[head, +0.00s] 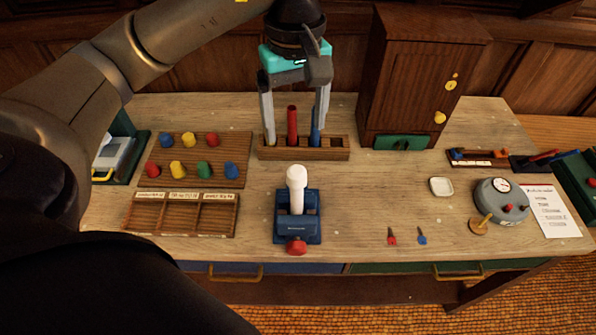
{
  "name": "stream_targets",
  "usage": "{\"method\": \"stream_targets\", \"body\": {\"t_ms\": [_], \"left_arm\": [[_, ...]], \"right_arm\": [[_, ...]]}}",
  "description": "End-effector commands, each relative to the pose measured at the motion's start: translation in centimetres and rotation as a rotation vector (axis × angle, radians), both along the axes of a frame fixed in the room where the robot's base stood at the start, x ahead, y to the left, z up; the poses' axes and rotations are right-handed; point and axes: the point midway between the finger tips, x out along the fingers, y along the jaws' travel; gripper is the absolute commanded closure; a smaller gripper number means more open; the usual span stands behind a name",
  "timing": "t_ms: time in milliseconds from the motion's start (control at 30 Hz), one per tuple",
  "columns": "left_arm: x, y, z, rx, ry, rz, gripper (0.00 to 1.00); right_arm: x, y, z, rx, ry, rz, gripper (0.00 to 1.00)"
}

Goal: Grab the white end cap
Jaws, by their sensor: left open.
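A white upright piece with a rounded, wider top (296,177) stands in a blue vise (312,228) with a red knob at its front. The wider top looks like the white end cap; I cannot tell if it is separate from the shaft below. My left gripper (292,141) is open, pointing down behind the vise at the wooden rack (335,154). Its fingers are on either side of a red rod (292,126), apart from the white piece. A blue rod (315,127) is by the right finger. My right gripper is not in view.
Coloured pegs stand on a wooden board (222,146) at left, behind a sectioned tray (180,214). A tall wooden cabinet (410,80) stands behind right. A small white dish (441,187) and a grey gauge device (502,200) are at right. Table right of the vise is mostly clear.

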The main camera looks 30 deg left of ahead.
Motion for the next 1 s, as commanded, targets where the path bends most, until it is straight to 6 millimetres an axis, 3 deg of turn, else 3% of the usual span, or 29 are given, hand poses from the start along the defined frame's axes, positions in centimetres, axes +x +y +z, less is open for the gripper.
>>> {"method": "stream_targets", "body": {"t_ms": [400,667,1000], "left_arm": [[-0.1,-0.1,-6.5,-0.003,0.005,0.0,0.14],[0.0,-0.1,-8.0,-0.003,0.001,0.0,0.14],[0.0,-0.3,-12.1,-0.004,0.003,0.0,0.14]], "right_arm": [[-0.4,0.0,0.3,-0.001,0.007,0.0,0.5],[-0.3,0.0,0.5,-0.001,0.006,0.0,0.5],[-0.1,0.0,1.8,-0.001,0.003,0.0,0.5]]}}
